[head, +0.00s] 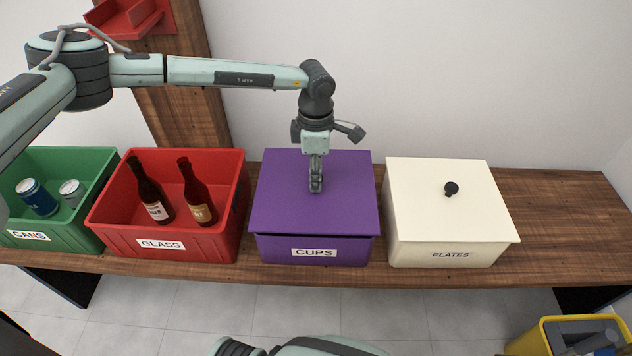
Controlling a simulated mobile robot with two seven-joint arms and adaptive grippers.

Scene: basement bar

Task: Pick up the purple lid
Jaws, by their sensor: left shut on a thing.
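The purple lid (279,200) is a flat square panel on top of the purple box (265,249) labelled CUPS, in the middle of the head view. A thin dark gap shows along its front edge, between lid and box. My left gripper (316,188) points straight down at the middle of the lid and is shut there. The lid's knob is hidden by the fingers. My right gripper is not in the picture.
A white box (420,225) labelled PLATES, with a lid and dark knob (451,188), stands close on the right. A red GLASS bin (190,243) with two bottles stands close on the left, then a green CANS bin (75,235). The wooden bench (570,225) is clear at far right.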

